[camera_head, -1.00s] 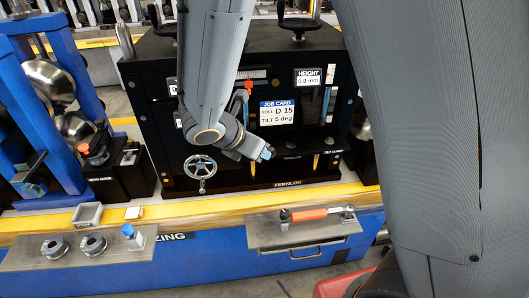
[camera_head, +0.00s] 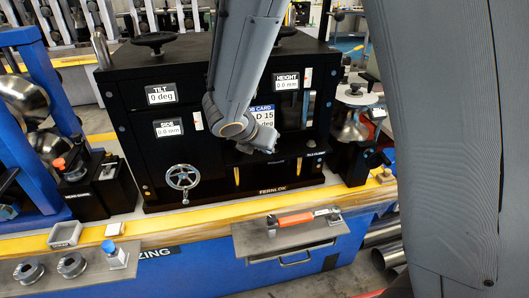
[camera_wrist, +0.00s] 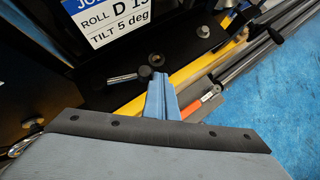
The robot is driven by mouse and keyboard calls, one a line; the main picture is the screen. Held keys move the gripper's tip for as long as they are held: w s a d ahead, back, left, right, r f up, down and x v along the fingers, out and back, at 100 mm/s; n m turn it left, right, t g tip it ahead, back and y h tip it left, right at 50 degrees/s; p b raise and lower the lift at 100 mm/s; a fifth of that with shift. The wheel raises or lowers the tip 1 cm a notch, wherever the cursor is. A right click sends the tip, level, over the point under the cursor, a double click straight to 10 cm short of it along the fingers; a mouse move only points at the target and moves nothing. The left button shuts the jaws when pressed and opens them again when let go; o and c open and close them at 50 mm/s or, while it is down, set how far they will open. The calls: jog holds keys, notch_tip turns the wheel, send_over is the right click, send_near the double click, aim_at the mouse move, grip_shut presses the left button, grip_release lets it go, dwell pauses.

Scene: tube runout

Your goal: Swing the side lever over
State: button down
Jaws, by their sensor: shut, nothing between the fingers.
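A black machine (camera_head: 215,195) with displays and a handwheel (camera_head: 183,178) stands in the middle of the head view. A small dark lever-like part (camera_head: 308,146) sits on its front ledge beside the tilt clamp label. In the wrist view, a short black handle with a metal stem (camera_wrist: 122,79) lies on the dark ledge, just left of my fingertips. I cannot tell for sure whether it is the side lever. My gripper (camera_head: 268,149) is at the ledge front, its blue fingers (camera_wrist: 159,84) together and empty. I cannot tell whether they touch the handle. My arm covers part of the job card (camera_head: 263,115).
A yellow rail (camera_head: 160,236) runs along the front. A shelf below (camera_head: 285,236) carries an orange-handled tool (camera_head: 296,218). Grey rings (camera_head: 72,264) and a small tray (camera_head: 65,234) lie at left. Roller stands flank the machine at left (camera_head: 90,180) and right (camera_head: 350,150).

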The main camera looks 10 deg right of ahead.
jog(key=shift+w+d, duration=0.15)
jog(key=shift+w, duration=0.2)
jog(key=shift+d, duration=0.1)
dwell(0.3)
jog(key=s+r, duration=0.8)
jog(key=s, duration=0.2)
jog(key=shift+s+r, duration=0.2)
dwell(0.4)
